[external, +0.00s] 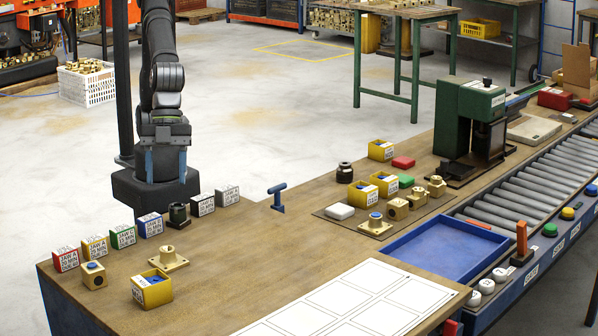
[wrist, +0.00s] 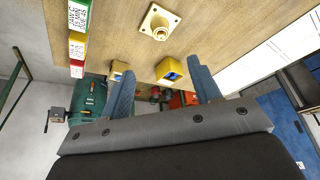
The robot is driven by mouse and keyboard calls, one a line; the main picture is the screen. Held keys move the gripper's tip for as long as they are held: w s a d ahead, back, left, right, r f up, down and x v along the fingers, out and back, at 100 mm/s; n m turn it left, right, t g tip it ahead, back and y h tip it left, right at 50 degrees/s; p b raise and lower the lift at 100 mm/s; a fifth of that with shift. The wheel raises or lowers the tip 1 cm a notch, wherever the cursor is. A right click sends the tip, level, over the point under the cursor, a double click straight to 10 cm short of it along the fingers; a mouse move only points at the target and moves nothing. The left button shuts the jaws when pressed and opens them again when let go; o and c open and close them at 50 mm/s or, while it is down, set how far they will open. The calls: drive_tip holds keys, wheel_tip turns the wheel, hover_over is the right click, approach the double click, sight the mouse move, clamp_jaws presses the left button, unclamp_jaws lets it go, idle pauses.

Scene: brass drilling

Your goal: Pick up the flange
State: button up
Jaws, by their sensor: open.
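The flange (external: 168,261) is a brass square plate with a round raised hub. It lies flat on the wooden bench at the left in the external view. It also shows at the top middle of the wrist view (wrist: 160,24), with holes in the plate corners. My gripper (external: 166,174) hangs with its blue fingers pointing down, behind the flange and above the bench level. In the wrist view its two fingers (wrist: 163,86) are wide apart with nothing between them, and the flange is apart from them. A similar brass part (external: 375,226) stands on the dark mat.
A yellow box (external: 152,290) and a brass block (external: 94,275) are in front of the flange. A blue tray (external: 440,250) and white panel (external: 350,305) lie right. Bare wood separates flange and mat.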

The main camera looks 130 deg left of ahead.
hover_over(167, 249)
drive_tip(key=s+a, duration=0.2)
drive_tip(key=f, duration=0.9)
drive_tip(key=shift+s+a+f, duration=0.1)
drive_tip(key=shift+s+a, duration=0.1)
drive_tip(key=shift+x, duration=2.95)
drive_tip(key=shift+w+d, duration=0.1)
drive_tip(key=shift+w, duration=0.05)
drive_tip(key=c, duration=1.2)
clamp_jaws()
